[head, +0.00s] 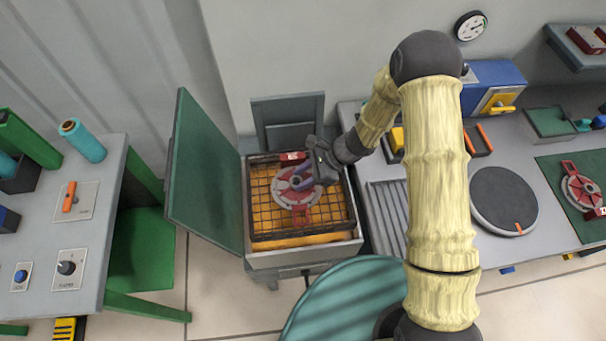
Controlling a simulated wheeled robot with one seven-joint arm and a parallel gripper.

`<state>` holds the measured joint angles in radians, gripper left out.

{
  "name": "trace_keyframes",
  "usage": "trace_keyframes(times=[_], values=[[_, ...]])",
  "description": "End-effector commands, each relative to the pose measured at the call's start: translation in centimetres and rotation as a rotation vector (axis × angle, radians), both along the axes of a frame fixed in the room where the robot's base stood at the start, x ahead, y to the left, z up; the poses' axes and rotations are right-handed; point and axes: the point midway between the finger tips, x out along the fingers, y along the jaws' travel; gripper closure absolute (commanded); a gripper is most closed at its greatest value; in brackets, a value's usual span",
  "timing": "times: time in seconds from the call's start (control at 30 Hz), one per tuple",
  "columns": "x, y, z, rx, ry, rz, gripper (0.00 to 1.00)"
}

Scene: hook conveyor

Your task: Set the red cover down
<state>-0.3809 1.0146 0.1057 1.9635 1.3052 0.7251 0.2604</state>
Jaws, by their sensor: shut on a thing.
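The red cover (290,199), a round red and grey piece with arms, is over the black wire rack inside an open grey box (300,257). My gripper (302,177) reaches in from the upper right and is shut on the cover near its middle. The gripper hides part of the cover. I cannot tell whether the cover touches the rack or is held just above it. A similar red and grey piece (580,189) lies on a green mat at the far right.
The box's green door (205,175) stands open on the left. A small red block (292,157) shows at the back of the rack. A bench (385,215) with a dark round plate (503,200) is on the right. A table (50,235) with knobs is on the left.

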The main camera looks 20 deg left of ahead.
Motion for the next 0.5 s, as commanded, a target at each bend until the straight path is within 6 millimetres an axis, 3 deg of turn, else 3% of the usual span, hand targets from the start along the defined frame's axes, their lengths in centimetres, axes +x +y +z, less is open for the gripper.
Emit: trace_keyframes(times=[0.17,0.2,0.3,0.5], values=[[0.05,0.04,0.05,0.002,-0.001,0.000,1.00],[0.03,-0.06,-0.10,-0.002,-0.001,-0.001,0.60],[0.04,-0.08,-0.09,-0.002,-0.001,-0.001,0.43],[0.07,-0.10,-0.06,-0.002,0.000,-0.002,0.43]])
